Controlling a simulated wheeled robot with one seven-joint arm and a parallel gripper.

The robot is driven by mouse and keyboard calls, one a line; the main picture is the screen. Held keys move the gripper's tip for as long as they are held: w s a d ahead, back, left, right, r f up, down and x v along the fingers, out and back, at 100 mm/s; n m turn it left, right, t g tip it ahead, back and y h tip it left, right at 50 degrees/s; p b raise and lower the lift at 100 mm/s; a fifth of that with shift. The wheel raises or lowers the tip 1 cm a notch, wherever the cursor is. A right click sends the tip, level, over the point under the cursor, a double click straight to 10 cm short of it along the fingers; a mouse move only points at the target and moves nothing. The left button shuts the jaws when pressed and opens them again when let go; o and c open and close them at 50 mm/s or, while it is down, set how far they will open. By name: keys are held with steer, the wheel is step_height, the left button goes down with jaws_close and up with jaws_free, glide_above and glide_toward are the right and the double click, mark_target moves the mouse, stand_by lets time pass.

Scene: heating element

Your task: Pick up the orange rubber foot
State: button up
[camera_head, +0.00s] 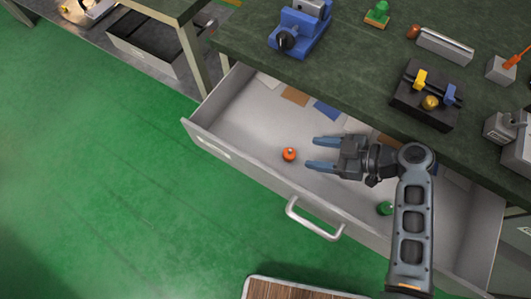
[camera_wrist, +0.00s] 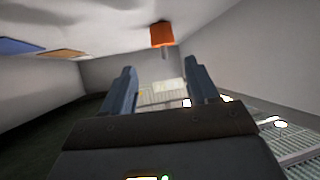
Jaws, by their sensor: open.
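The orange rubber foot (camera_head: 289,154) is a small round orange piece with a pale stud in its middle. It lies on the floor of the open drawer (camera_head: 237,158), near the drawer's front left part. My gripper (camera_head: 318,153) is open and empty over the drawer, its two blue fingers pointing left, just right of the foot. In the wrist view the foot (camera_wrist: 162,34) shows beyond the fingertips, a little above the gap of my gripper (camera_wrist: 160,78), with its grey stud visible. The foot is apart from both fingers.
A green foot (camera_head: 385,208) lies in the drawer below my arm. Flat brown, blue and white pieces lie at the drawer's back. The drawer walls surround the foot. The dark green workbench (camera_head: 365,60) overhangs the drawer's rear and bears a blue vise (camera_head: 300,30) and fixtures.

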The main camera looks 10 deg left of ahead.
mark_target(290, 150)
steer(key=shift+s+a+r+p+x, duration=0.1)
steer(key=shift+p+x, duration=0.2)
steer(key=shift+x, duration=1)
steer(key=shift+s+a+r+p+x, duration=0.1)
steer(key=shift+p+x, duration=0.15)
steer(key=shift+x, duration=1.1)
steer(key=shift+s+a+r+p+x, duration=0.15)
steer(key=shift+p+x, duration=0.15)
steer(key=shift+x, duration=1)
steer(key=shift+w+d, duration=0.1)
steer(key=c, duration=1)
steer(key=shift+o, duration=0.2)
steer(key=shift+r, duration=0.1)
